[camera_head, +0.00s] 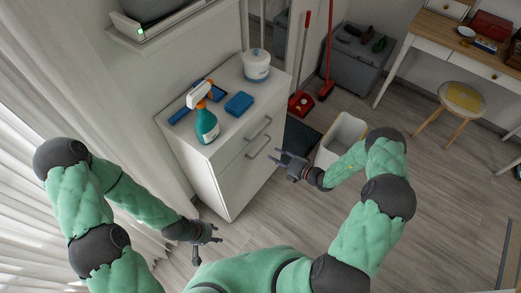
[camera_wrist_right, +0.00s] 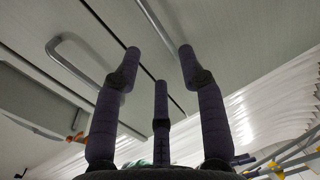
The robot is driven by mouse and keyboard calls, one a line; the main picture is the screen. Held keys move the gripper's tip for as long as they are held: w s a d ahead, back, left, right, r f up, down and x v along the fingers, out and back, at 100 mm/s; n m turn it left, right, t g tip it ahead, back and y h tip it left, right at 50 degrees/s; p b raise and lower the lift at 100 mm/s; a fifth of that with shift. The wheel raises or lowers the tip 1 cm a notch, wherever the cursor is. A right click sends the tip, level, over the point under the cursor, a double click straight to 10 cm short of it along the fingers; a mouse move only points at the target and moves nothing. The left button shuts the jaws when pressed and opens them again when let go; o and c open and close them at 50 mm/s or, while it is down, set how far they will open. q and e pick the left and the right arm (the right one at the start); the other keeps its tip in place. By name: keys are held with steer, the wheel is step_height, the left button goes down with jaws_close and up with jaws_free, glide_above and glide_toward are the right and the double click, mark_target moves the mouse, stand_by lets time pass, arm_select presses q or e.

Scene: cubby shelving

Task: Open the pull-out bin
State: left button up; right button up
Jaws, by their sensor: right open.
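A white cabinet (camera_head: 238,183) has two front panels, each with a grey bar handle. The upper handle (camera_head: 260,128) and the lower handle (camera_head: 259,147) sit close together; which panel is the pull-out bin I cannot tell. My right gripper (camera_head: 278,156) is open and empty, just right of the lower handle. In the right wrist view its spread fingers (camera_wrist_right: 160,68) point at the panels, with one bar handle (camera_wrist_right: 72,62) left of them and another (camera_wrist_right: 156,28) ahead; neither lies visibly gripped. My left gripper (camera_head: 207,244) is open and empty, low at the cabinet's left front.
A spray bottle (camera_head: 206,125), blue sponge (camera_head: 239,103) and white pot (camera_head: 256,68) stand on the cabinet top. A white open container (camera_head: 340,130) stands on the floor right of my right gripper. Clear floor (camera_head: 440,200) lies to the right.

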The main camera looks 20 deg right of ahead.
mark_target(261, 149)
steer(key=b+x, duration=0.2)
steer(key=x, duration=0.7)
steer(key=shift+b, duration=0.3)
jaws_close()
